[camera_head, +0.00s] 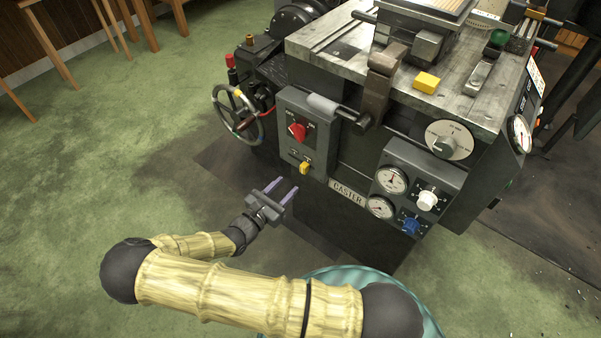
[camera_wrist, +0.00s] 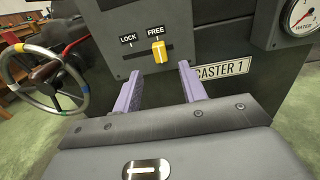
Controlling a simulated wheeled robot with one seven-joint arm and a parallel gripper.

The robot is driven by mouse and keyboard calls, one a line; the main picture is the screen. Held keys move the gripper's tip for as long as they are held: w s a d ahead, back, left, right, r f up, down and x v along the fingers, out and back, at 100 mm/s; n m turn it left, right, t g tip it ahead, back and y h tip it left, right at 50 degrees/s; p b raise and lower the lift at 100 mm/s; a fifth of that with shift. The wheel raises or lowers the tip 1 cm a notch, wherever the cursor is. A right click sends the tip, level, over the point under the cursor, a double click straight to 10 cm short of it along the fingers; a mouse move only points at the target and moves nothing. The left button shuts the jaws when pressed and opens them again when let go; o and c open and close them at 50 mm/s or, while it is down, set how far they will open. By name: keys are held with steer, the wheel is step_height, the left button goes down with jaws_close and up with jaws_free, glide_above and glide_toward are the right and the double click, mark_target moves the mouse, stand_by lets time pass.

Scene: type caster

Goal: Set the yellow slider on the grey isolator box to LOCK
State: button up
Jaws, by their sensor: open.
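The grey isolator box (camera_head: 311,130) is on the front left of the caster, with a red rotary switch (camera_head: 297,132) on its face. The yellow slider (camera_head: 304,168) is low on the box. In the wrist view the yellow slider (camera_wrist: 158,51) sits at the right end of its slot, under the FREE label (camera_wrist: 155,31). The LOCK label (camera_wrist: 128,38) is at the left of the slot. My gripper (camera_head: 283,189) is open and empty, below and in front of the slider. In the wrist view its purple fingers (camera_wrist: 159,85) point toward the box, with the slider beyond and between them, apart from both.
A handwheel (camera_head: 238,114) stands left of the box. A gauge panel (camera_head: 418,182) with knobs is further right. A grey lever handle (camera_head: 325,106) juts out by the box's top.

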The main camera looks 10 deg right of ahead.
mark_target(302, 170)
steer(key=b+x, duration=0.1)
steer(key=x, duration=0.7)
steer(key=shift+w, duration=0.1)
steer(key=shift+c, duration=0.2)
jaws_close()
